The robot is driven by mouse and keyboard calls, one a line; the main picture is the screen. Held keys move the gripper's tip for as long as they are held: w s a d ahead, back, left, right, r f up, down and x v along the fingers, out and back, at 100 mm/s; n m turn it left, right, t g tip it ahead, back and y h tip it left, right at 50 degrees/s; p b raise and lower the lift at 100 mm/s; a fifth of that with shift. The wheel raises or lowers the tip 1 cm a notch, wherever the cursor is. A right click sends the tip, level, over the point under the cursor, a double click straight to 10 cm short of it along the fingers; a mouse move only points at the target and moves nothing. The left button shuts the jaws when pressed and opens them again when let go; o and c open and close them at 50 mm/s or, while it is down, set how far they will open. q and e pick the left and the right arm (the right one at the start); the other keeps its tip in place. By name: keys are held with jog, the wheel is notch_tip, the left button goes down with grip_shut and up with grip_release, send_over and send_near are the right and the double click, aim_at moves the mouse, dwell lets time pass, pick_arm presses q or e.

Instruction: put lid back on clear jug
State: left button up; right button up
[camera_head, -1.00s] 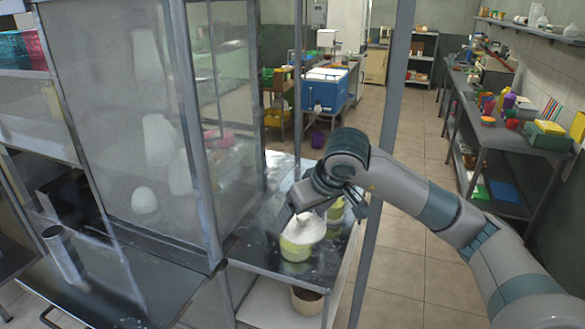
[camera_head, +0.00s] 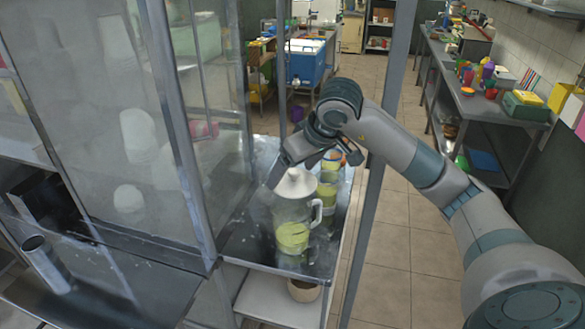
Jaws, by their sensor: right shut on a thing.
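The clear jug (camera_head: 292,238) stands upright on the metal table, with yellow-green liquid low inside and its handle toward the right. The white lid (camera_head: 299,187) is at the jug's mouth; I cannot tell whether it touches the rim or is just above it. My right gripper (camera_head: 284,173) reaches in from the right over the jug and is shut on the lid's top, with its fingers partly hiding it. My left gripper is out of view.
A second clear container with yellow-green contents (camera_head: 327,188) stands close behind the jug to the right. A glass-sided cabinet (camera_head: 120,110) borders the table at left. A metal post (camera_head: 372,215) rises at the table's right. A brown pot (camera_head: 304,291) sits on the lower shelf.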

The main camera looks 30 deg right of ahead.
aim_at(296, 180)
jog(key=shift+w+a+f, duration=0.1)
jog(key=shift+w+f, duration=0.2)
jog(key=shift+f, duration=0.15)
jog(key=shift+s+f+b, duration=0.15)
jog(key=shift+f+b, duration=0.2)
jog(key=shift+f, duration=0.35)
notch_tip(296, 180, down, 2)
jog(key=shift+f+b, duration=0.1)
jog(key=shift+b, duration=0.25)
jog(key=shift+f+b, duration=1.05)
jog(key=shift+b, duration=0.25)
jog(key=shift+r+b, duration=0.15)
jog(key=shift+b, duration=0.15)
jog(key=shift+b, duration=0.4)
jog(key=shift+b, duration=0.85)
dwell(1.4)
dwell(0.5)
